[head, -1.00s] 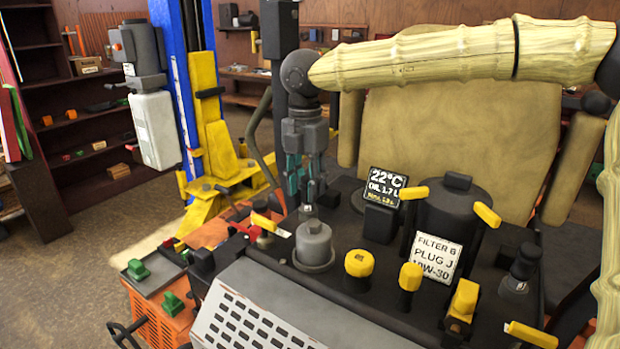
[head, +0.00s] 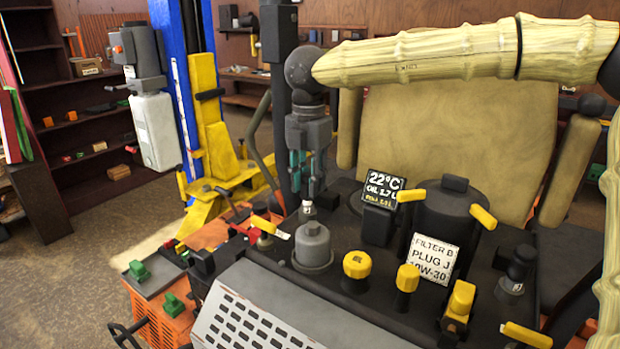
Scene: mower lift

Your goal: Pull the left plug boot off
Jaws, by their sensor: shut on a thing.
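My gripper (head: 306,188) points straight down over the engine deck, left of the display. Its teal-lined fingers are shut on the left plug boot (head: 307,197), a small dark piece mostly hidden between them. A small pale patch shows just below the fingertips, above the deck. I cannot tell whether the boot is still touching the plug. A second black plug boot (head: 521,262) stands at the right of the deck, with a pale label at its base.
A grey domed cap (head: 313,244) stands just in front of my gripper. The display (head: 382,189) and a black filter canister (head: 447,220) are to its right. Yellow-capped knobs (head: 357,265) stand along the front. A yellow and blue lift post (head: 205,110) is behind left.

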